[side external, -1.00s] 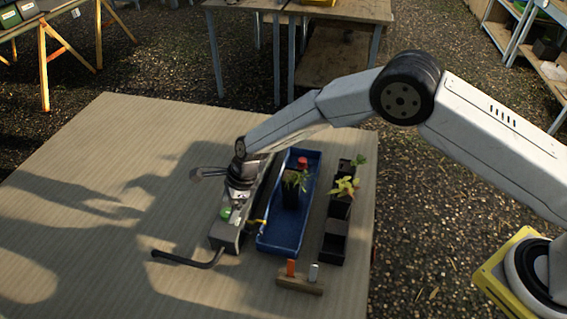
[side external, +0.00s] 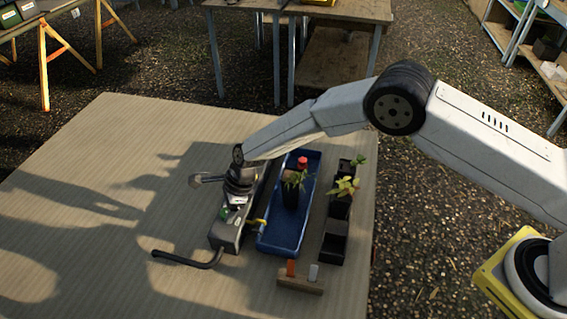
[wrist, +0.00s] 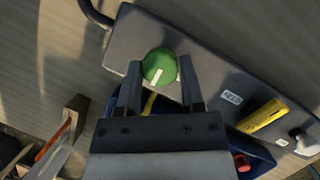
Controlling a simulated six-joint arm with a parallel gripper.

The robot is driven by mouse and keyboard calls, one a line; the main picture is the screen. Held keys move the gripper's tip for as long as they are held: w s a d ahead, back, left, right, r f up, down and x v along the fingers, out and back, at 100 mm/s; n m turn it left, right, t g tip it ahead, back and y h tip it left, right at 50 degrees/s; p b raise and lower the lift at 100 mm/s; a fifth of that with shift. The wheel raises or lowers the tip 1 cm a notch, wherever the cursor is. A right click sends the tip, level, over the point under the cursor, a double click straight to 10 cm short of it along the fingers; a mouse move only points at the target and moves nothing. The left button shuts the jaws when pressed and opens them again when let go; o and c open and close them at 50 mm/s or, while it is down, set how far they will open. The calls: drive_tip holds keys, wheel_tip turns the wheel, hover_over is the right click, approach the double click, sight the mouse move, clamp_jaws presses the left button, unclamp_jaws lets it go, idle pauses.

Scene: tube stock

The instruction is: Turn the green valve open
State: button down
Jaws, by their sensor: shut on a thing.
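The green valve (wrist: 158,66) is a round knob with a white pointer line, on top of a long grey box (wrist: 204,64). In the wrist view the pointer runs toward the lower edge of the knob. My gripper (wrist: 160,69) has one finger on each side of the knob and is shut on it. In the side view the green valve (side external: 224,212) is a small patch partly hidden below my gripper (side external: 232,208), at the near end of the grey box (side external: 226,237).
A yellow lever (wrist: 263,116) and a pale knob (wrist: 306,140) are further along the box. A black hose (side external: 185,262) leaves its near end. A blue tray (side external: 272,246) with a potted plant stands close right, beyond it black pots (side external: 333,247). A wooden tag block (side external: 300,284) is in front.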

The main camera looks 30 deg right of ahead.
drive_tip(key=shift+n, duration=0.4)
drive_tip(key=n+g, duration=0.2)
drive_tip(key=n, duration=0.3)
drive_tip(key=shift+w, duration=0.2)
drive_tip(key=n+g, duration=0.1)
drive_tip(key=n, duration=0.1)
drive_tip(key=n+g+h, duration=0.1)
drive_tip(key=n, duration=0.2)
drive_tip(key=shift+w+n+h, duration=0.1)
drive_tip(key=shift+n+h, duration=0.2)
drive_tip(key=shift+n, duration=0.3)
drive_tip(key=shift+c, duration=1.1)
unclamp_jaws()
drive_tip(key=v, duration=0.8)
